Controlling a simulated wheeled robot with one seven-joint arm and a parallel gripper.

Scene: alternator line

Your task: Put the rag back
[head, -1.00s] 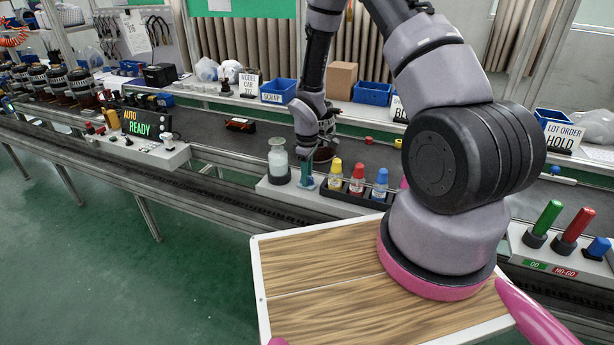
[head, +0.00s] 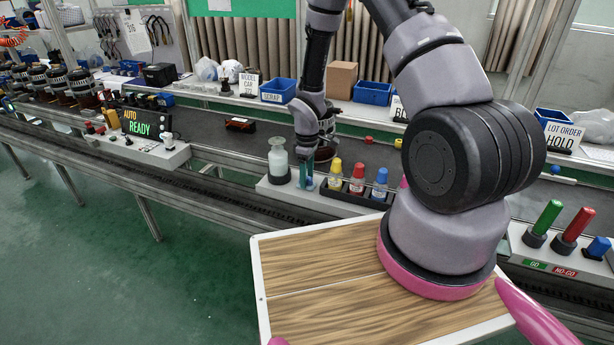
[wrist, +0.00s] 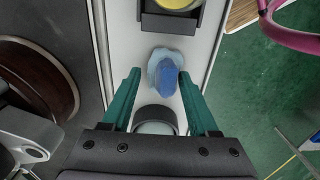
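The blue rag (wrist: 168,78) is a small crumpled piece with a paler, spread base, resting on the light-grey strip (wrist: 128,60) in the wrist view. My gripper (wrist: 160,73) is open, with its teal fingers on either side of the rag. The right fingertip is close to the rag; I cannot tell whether it touches. There is a gap on the left side. In the head view my gripper (head: 306,180) points down between the white bottle (head: 278,160) and the yellow-capped bottle (head: 335,175); the rag is mostly hidden there.
Red-capped (head: 357,180) and blue-capped (head: 379,184) bottles stand in the same black rack. A dark round part stands on the belt behind my gripper, and shows left in the wrist view (wrist: 35,75). A wood-topped board (head: 320,270) is in front. The grey belt is mostly clear.

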